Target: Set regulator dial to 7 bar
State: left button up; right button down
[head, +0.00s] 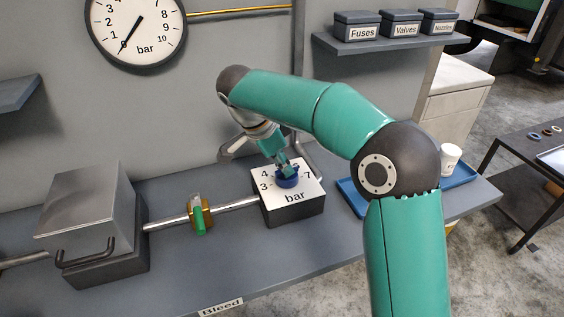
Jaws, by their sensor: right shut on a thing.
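The regulator (292,209) is a dark box with a white top face marked "bar" and numbers, among them 3, 4 and 7. Its blue dial (288,182) sits on the top face. My right gripper (284,170) reaches down from above and is shut on the dial. The gripper hides part of the dial and some numbers, so I cannot tell which number it points to. A round gauge (136,31) on the wall reads in bar, with its needle pointing down and left near the low end. My left gripper is not in view.
A pipe (235,204) with a green-handled valve (199,219) runs left from the regulator to a grey metal box (88,216). A blue tray (459,181) and white cup (450,158) stand right. My right arm spans the right side. The front bench is clear.

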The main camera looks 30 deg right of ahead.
jog(key=shift+w+a+r+m, duration=0.1)
jog(key=shift+w+r+m, duration=0.1)
jog(key=shift+m, duration=0.4)
jog(key=c, duration=1.2)
grip_release()
jog(key=shift+f, duration=0.1)
jog(key=v, duration=0.7)
